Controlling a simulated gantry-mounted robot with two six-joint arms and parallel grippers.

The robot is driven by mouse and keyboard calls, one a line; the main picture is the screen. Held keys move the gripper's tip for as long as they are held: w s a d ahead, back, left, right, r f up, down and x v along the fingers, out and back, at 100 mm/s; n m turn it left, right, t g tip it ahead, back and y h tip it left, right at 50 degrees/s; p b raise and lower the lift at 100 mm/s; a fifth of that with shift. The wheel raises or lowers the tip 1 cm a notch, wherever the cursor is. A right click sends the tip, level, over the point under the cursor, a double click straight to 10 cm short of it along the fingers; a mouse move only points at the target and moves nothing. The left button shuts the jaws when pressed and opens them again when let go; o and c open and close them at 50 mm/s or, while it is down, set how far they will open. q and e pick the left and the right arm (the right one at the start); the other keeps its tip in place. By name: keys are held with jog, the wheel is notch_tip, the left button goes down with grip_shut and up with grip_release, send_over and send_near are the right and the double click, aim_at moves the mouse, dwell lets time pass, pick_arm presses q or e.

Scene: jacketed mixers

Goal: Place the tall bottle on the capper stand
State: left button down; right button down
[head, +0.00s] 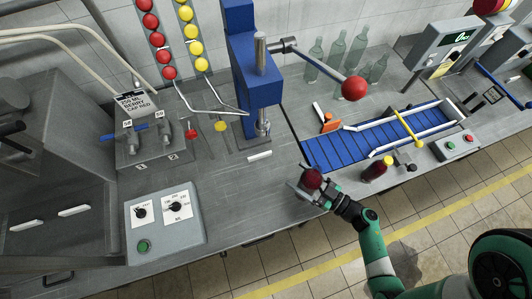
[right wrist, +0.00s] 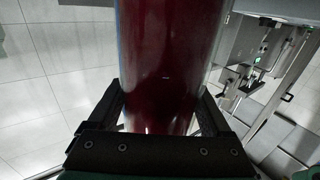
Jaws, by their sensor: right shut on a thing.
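My right gripper (head: 316,188) is shut on a dark red bottle (head: 311,179), seen almost from above in the head view, at the front edge of the bench. In the right wrist view the red bottle (right wrist: 170,60) fills the space between the fingers; its ends are cut off or hidden. I take it for the tall bottle. The capper stand (head: 252,60) is a blue column with a lever ending in a red ball (head: 354,88). It stands up and to the left of the gripper, clear of the bottle. My left gripper is not in view.
Another dark red bottle (head: 377,169) stands by the blue conveyor (head: 350,145). Several clear bottles (head: 338,50) stand behind. A control box (head: 165,222) with dials is at the front left. Bare bench (head: 250,185) lies between the gripper and the capper.

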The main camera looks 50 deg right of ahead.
jog(key=w+f+b, duration=0.3)
jog(key=w+b, duration=0.4)
jog(key=w, duration=1.1)
jog(key=shift+a, duration=0.4)
jog(key=shift+f+b, duration=0.2)
jog(key=shift+b, duration=0.1)
grip_release()
jog(key=shift+f, duration=0.1)
jog(key=s+p, duration=0.3)
jog(key=s, duration=0.9)
jog(key=shift+d+p, duration=0.35)
